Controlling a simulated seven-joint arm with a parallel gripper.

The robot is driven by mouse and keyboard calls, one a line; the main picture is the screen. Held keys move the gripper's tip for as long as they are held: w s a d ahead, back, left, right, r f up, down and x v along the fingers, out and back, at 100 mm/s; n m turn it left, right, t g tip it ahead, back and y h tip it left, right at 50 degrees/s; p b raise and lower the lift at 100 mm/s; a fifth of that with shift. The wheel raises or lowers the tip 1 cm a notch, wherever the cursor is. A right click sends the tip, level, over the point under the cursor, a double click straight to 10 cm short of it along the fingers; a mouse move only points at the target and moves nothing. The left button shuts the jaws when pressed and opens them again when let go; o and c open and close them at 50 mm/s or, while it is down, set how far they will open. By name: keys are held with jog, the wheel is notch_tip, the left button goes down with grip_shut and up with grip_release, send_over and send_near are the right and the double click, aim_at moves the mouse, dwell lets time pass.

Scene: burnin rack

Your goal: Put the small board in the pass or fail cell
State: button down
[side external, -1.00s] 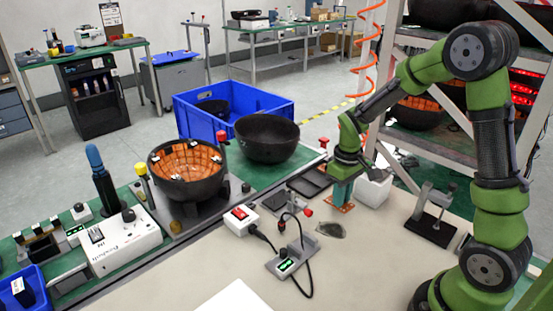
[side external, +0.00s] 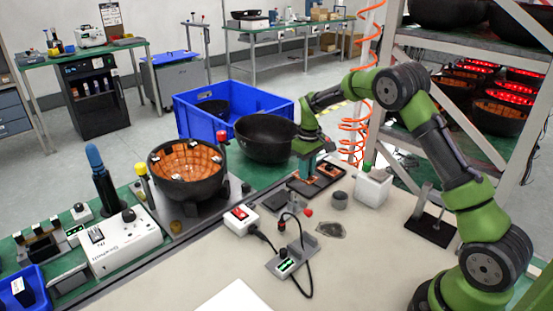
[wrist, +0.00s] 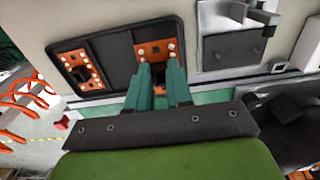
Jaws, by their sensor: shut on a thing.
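The small board, orange with pale corner posts, is between the fingertips of my gripper (wrist: 160,85); in the wrist view the board (wrist: 156,48) lies over the right-hand cell of a black two-cell tray (wrist: 119,76). I cannot tell whether it touches the cell floor. A similar orange board (wrist: 80,68) with a dark centre sits in the other cell. In the side view my gripper (side external: 308,172) points down over the near-left part of the tray (side external: 318,195), and the other board (side external: 328,170) is behind it to the right. My gripper hides part of the held board.
A black bowl (side external: 265,138) stands close to the left of my gripper. A small cabled fixture (side external: 293,258) and switch box (side external: 241,219) stand nearer.

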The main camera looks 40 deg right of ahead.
jog(key=shift+w+f, duration=0.1)
jog(key=shift+f, duration=1.65)
jog(key=shift+f, duration=0.15)
jog(key=c, duration=1.3)
grip_release()
